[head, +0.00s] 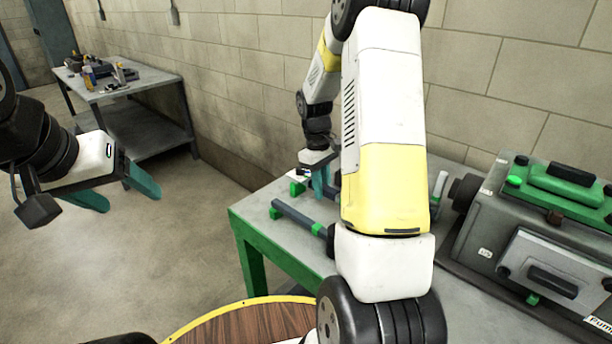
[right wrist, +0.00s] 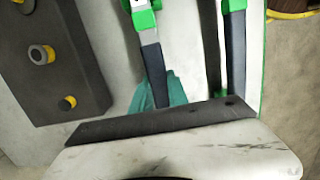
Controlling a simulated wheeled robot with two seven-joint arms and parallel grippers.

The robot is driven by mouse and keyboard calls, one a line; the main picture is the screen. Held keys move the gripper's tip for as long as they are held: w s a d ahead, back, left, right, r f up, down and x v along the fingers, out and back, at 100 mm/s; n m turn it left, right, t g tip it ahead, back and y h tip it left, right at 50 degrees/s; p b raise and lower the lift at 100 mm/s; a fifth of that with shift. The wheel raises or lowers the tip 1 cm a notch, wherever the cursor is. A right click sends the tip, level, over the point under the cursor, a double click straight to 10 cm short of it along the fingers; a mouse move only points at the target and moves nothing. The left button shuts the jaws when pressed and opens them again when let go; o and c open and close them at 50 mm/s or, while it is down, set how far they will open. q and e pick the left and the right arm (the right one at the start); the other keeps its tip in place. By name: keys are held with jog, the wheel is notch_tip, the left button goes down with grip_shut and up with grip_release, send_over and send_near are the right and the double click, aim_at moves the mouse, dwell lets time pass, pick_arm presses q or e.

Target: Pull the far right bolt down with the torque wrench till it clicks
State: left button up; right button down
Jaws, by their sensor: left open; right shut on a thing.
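My right gripper (head: 320,186) is low over the bench, partly behind my right arm. In the right wrist view its teal finger (right wrist: 162,95) is shut around a dark-handled tool (right wrist: 151,62) with a grey neck and green head, probably the torque wrench. Which is the far right bolt, I cannot tell. The tool appears apart from the visible bolts. My left gripper (head: 132,200) is open and empty, left of the bench.
A second dark-handled tool with green ends (head: 297,215) lies on the green-edged bench (head: 240,222); it also shows in the right wrist view (right wrist: 235,55). A grey machine (head: 490,215) stands at right. My right arm hides the bench middle. A side table (head: 145,85) is far left.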

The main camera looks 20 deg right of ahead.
jog(key=shift+f, duration=0.2)
dwell(0.4)
jog(key=shift+f, duration=0.9)
jog(key=c, duration=1.2)
grip_release()
jog(key=r, duration=0.5)
jog(key=w+r, duration=0.1)
jog(key=r, duration=0.1)
jog(key=shift+a+r, duration=0.3)
jog(key=shift+r, duration=0.05)
